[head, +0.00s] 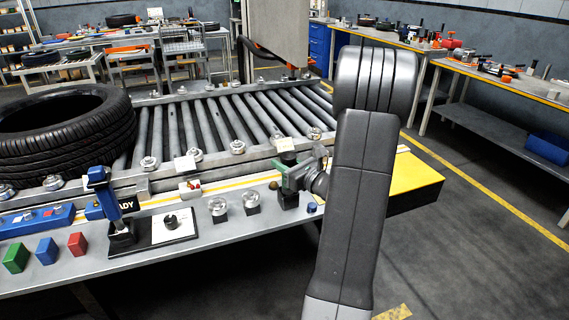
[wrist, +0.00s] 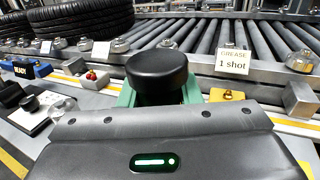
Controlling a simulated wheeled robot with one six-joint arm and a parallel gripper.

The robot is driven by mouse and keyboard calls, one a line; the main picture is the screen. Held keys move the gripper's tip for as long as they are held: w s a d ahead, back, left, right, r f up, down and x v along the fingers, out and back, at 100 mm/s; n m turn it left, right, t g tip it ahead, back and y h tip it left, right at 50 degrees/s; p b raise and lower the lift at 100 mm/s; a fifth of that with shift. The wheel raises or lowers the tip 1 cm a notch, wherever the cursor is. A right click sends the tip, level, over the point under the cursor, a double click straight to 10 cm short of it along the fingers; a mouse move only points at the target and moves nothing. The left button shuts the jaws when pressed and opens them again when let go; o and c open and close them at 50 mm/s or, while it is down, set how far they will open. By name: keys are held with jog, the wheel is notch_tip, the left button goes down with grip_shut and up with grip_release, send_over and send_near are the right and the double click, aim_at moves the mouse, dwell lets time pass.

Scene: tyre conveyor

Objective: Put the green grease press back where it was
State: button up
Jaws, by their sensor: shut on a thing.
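The green grease press (head: 282,164) is at my gripper (head: 296,179), at the front edge of the conveyor bench in the head view. My gripper is shut on it. In the wrist view a round black cap (wrist: 157,72) stands straight ahead of the gripper's dark housing, with green parts on both sides of it. The housing hides the press's lower part in the wrist view. In the head view a dark block shows under the gripper; I cannot tell whether the press touches the bench.
A card reading "GREASE 1 shot" (wrist: 233,61) stands behind the press. A large tyre (head: 65,135) rests on the rollers. A yellow surface (head: 415,175) is at right.

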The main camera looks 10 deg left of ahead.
jog(key=o, duration=1.1)
jog(key=shift+r+p, duration=0.2)
jog(key=shift+p, duration=0.1)
jog(key=b+v, duration=0.1)
jog(key=v, duration=1.1)
jog(key=shift+f, duration=0.1)
